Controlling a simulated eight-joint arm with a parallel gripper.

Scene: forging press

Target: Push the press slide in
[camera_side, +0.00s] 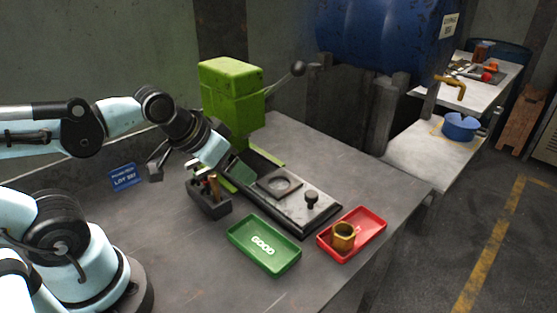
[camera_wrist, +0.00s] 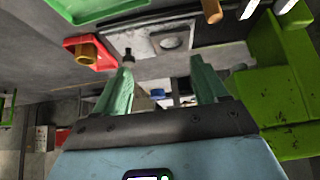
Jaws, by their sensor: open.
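The press slide (camera_side: 324,207) is a flat grey plate with a round recess, on a dark rail, extending out from the green press (camera_side: 232,100). A black knob (camera_side: 311,198) stands upright near its outer end. In the wrist view the slide (camera_wrist: 150,40) is at the top, with its knob (camera_wrist: 127,57) just beyond the left fingertip in the picture. My gripper (camera_side: 243,172) is beside the press, above the slide's inner end, and apart from the knob in the side view. Its green fingers (camera_wrist: 163,75) are spread with nothing held between them. The slide's inner end is partly hidden.
A green tray (camera_side: 239,239) marked GOOD lies in front of the slide. A red tray (camera_side: 369,229) holding a brass cup-like part (camera_side: 343,237) is at its outer end. A dark tool holder (camera_side: 208,204) stands close below my gripper. The press lever (camera_side: 283,80) points up right.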

